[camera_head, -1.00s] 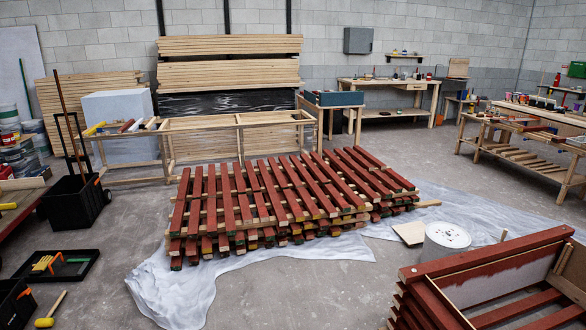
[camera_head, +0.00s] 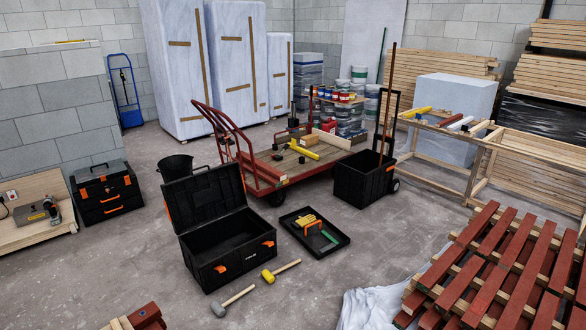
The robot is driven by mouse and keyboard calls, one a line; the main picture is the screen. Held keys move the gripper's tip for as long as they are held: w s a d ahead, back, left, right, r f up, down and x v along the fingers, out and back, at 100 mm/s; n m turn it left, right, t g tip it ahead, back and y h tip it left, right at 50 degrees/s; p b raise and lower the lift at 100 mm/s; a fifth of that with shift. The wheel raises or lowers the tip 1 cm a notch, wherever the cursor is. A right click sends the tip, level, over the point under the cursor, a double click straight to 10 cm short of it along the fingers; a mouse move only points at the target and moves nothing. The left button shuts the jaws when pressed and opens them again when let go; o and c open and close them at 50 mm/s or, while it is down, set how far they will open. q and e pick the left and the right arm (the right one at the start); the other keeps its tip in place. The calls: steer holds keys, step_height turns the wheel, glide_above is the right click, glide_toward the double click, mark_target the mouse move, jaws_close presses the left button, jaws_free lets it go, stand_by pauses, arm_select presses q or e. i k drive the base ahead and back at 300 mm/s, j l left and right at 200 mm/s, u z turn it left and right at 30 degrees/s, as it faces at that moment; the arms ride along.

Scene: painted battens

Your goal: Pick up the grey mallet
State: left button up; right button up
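The grey mallet (camera_head: 219,309) lies on the concrete floor in front of the open black toolbox (camera_head: 222,262). Its grey head points to the lower left and its wooden handle runs up to the right. A yellow mallet (camera_head: 268,275) lies just right of it, in a similar direction, apart from it. Neither of my grippers is in view.
A black tray (camera_head: 340,243) with yellow, orange and green items lies right of the toolbox. A red cart (camera_head: 262,190) stands behind. Red battens (camera_head: 490,260) are stacked at right, beside a white sheet (camera_head: 375,308). Floor in front of the mallets is mostly clear.

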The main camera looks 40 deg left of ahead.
mark_target(218, 309)
steer(key=i+j+u, duration=0.1)
steer(key=i+u, duration=0.2)
steer(key=i, duration=0.15)
steer(key=i+u, duration=0.35)
steer(key=i+l+u, duration=0.3)
steer(key=i, duration=0.25)
steer(key=i+l+u, duration=0.15)
steer(key=i+u, duration=0.2)
steer(key=i, duration=0.1)
